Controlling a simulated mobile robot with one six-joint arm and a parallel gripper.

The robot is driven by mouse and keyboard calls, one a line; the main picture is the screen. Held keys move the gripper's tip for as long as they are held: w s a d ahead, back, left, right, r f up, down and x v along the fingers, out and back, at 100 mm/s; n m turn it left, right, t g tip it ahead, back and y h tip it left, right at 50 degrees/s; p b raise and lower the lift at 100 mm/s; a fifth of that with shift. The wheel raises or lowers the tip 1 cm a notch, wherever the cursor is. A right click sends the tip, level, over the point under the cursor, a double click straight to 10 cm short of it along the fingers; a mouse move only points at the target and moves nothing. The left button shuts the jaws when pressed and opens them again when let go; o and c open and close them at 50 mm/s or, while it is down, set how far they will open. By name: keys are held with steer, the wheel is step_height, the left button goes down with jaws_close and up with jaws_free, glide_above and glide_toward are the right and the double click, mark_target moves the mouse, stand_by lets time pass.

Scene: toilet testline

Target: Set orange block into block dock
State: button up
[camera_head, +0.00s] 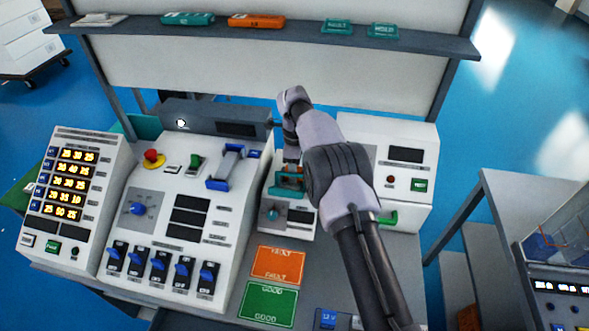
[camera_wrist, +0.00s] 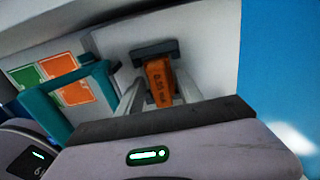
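The orange block (camera_wrist: 158,84), with dark lettering on its face, stands between the two fingers of my gripper (camera_wrist: 160,88) in the wrist view. The fingers slant in and appear closed on its sides. The far end of the block meets or overlaps a dark grey piece (camera_wrist: 153,49) on a white surface, which looks like the block dock; I cannot tell whether the block is seated in it. In the head view my arm hides most of the gripper, and only a little orange shows by the teal frame (camera_head: 289,184).
The teal frame (camera_wrist: 48,104) stands close left of my gripper in the wrist view. Orange (camera_head: 278,264) and green (camera_head: 269,303) marked areas lie on the bench. A switch console (camera_head: 160,230) stands left, and a shelf (camera_head: 270,32) with several small items runs behind.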

steer(key=s+d+r+n+t+p, duration=0.1)
steer(key=s+r+n+p, duration=0.1)
steer(key=r, duration=1.1)
steer(key=s+d+r+n+p, duration=0.1)
steer(key=d+r+n+p, duration=0.1)
steer(key=r, duration=1)
steer(key=s+d+r+n+t+y, duration=0.1)
steer(key=s+d+r+n+t, duration=0.2)
steer(key=s+r, duration=0.8)
steer(key=s+d+r+n, duration=0.1)
steer(key=s+n, duration=0.2)
steer(key=s, duration=0.5)
steer(key=s+d+n, duration=0.2)
steer(key=s, duration=0.6)
steer(key=s+f+n+t+y, duration=0.1)
steer(key=s+f+n, duration=0.2)
steer(key=s, duration=0.7)
step_height(320, 180, down, 3)
steer(key=shift+s+d+r+n+t, duration=0.1)
steer(key=shift+s+d+n+t, duration=0.2)
steer(key=shift+s+n+t, duration=0.1)
